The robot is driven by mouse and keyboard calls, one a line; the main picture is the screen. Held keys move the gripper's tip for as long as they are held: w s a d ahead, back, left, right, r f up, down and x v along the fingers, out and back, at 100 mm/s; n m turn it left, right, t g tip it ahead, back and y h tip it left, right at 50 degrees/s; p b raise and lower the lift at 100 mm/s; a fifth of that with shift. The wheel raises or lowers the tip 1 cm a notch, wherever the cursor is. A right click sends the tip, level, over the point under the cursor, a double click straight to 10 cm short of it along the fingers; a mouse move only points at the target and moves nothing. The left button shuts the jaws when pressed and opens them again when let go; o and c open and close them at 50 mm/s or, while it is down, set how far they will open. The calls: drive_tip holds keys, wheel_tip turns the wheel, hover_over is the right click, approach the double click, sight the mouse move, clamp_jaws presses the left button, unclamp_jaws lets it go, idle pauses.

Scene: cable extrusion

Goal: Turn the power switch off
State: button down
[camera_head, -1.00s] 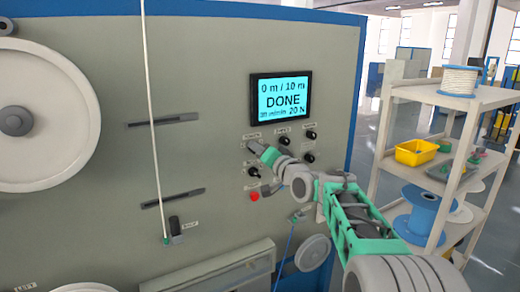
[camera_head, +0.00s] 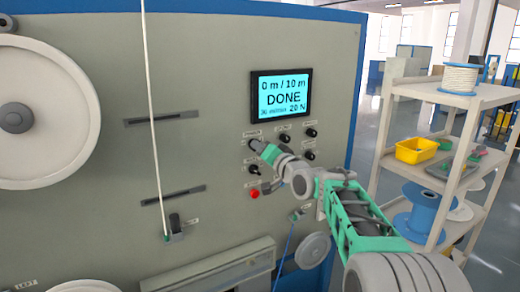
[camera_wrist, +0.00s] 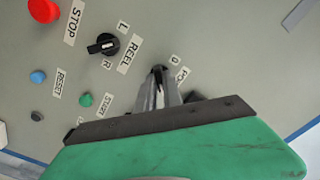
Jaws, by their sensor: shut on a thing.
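The power switch (camera_wrist: 157,69) is a small dark knob on the grey machine panel, mostly hidden by my fingertips. Beside it in the wrist view are a "0" mark and a partly covered label beginning "PO". My gripper (camera_wrist: 160,74) is shut on this knob, its fingers pointing at the panel. In the head view my gripper (camera_head: 258,146) reaches the upper-left control below the screen, and the knob's setting cannot be read. The screen (camera_head: 281,97) is lit and reads "0 m / 10 m DONE".
Close by are the black REEL knob (camera_wrist: 103,45), red STOP button (camera_wrist: 43,10), blue RESET button (camera_wrist: 38,76) and green button (camera_wrist: 85,99). Other black knobs (camera_head: 310,133) sit to the right. A shelf rack (camera_head: 470,98) with spools and a yellow bin (camera_head: 416,151) stands at the right.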

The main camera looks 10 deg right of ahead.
drive_tip(key=shift+f+n+b, duration=0.2)
drive_tip(key=shift+n+b, duration=0.1)
drive_tip(key=shift+b, duration=0.25)
drive_tip(key=shift+r+n+b, duration=0.15)
drive_tip(key=shift+n+b, duration=8.55)
drive_tip(key=shift+b, duration=0.85)
drive_tip(key=c, duration=1.5)
unclamp_jaws()
